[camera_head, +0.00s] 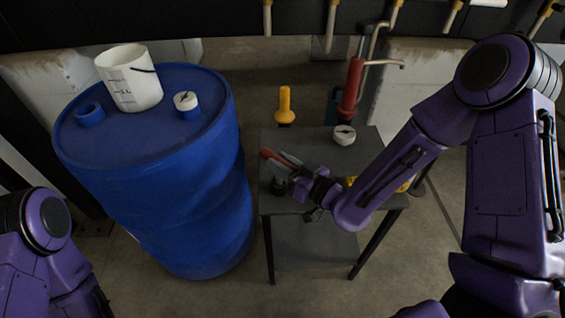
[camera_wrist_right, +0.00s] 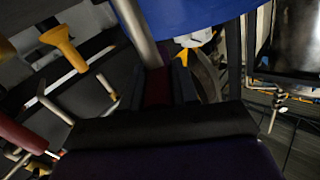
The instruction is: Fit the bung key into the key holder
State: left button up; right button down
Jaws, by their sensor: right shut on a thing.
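My right gripper (camera_head: 296,182) is over the left part of the grey table in the head view. It is shut on the bung key, whose red end (camera_head: 268,154) sticks out to the upper left beside a grey bar. In the right wrist view the dark red part of the key (camera_wrist_right: 157,88) sits between the fingers, and a grey bar (camera_wrist_right: 136,30) runs upward from it. A small dark upright thing (camera_head: 278,187) stands just below the key; it may be the key holder, but I cannot tell. My left gripper is out of view.
The grey table (camera_head: 310,225) carries a white cap (camera_head: 344,135) at the back. The blue drum (camera_head: 195,200) to the left carries a white bucket (camera_head: 130,80), a blue ring (camera_head: 90,114) and another cap (camera_head: 186,102).

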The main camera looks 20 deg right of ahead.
jog(key=c, duration=0.8)
grip_release()
jog(key=shift+s, duration=0.15)
jog(key=p+v, duration=0.3)
jog(key=v, duration=0.7)
jog(key=shift+s+d, duration=0.1)
jog(key=shift+d, duration=0.1)
